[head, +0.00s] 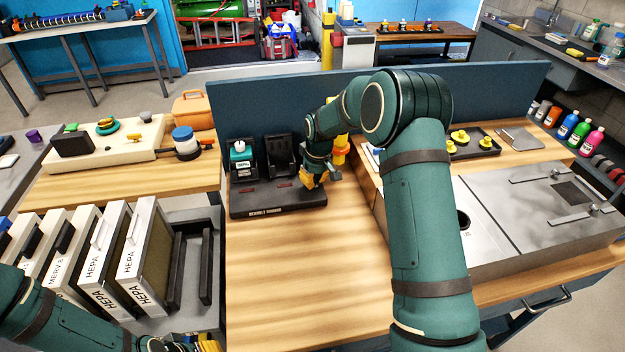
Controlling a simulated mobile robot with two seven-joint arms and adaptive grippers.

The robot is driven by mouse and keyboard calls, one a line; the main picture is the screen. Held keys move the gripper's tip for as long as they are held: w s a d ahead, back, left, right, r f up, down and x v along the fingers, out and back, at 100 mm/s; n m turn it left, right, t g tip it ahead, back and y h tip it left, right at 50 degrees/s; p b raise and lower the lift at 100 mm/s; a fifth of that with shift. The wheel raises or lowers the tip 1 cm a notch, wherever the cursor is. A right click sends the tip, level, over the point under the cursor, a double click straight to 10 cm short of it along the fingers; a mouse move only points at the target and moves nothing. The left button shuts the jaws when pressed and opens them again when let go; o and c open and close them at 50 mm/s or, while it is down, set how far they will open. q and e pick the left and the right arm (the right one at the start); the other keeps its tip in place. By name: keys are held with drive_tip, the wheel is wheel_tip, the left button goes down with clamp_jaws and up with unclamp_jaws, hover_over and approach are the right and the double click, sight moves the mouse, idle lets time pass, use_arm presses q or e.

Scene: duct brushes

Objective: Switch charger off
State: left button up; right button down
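The charger (277,208) is a black base with two upright bays and a lettered front edge, standing on the wooden bench. A white and teal item (239,153) sits in its left bay; the right bay (282,157) looks empty. Small dark red marks show on the base in front of the bays. My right gripper (309,181) is at the charger's right end, its yellow fingertips low over the base. I cannot tell whether it touches, or whether its fingers are open. My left gripper (206,345) shows only partly at the bottom edge.
A blue panel (240,99) stands behind the charger. HEPA filters (143,255) stand in a rack at left. Yellow and orange items (341,150) stand just behind my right gripper. A metal-topped unit (520,215) is at right. The wooden bench top (300,275) in front is clear.

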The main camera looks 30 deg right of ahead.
drive_tip(key=shift+r, duration=0.15)
drive_tip(key=shift+r+p, duration=2.15)
drive_tip(key=shift+r, duration=1.25)
drive_tip(key=shift+r, duration=0.1)
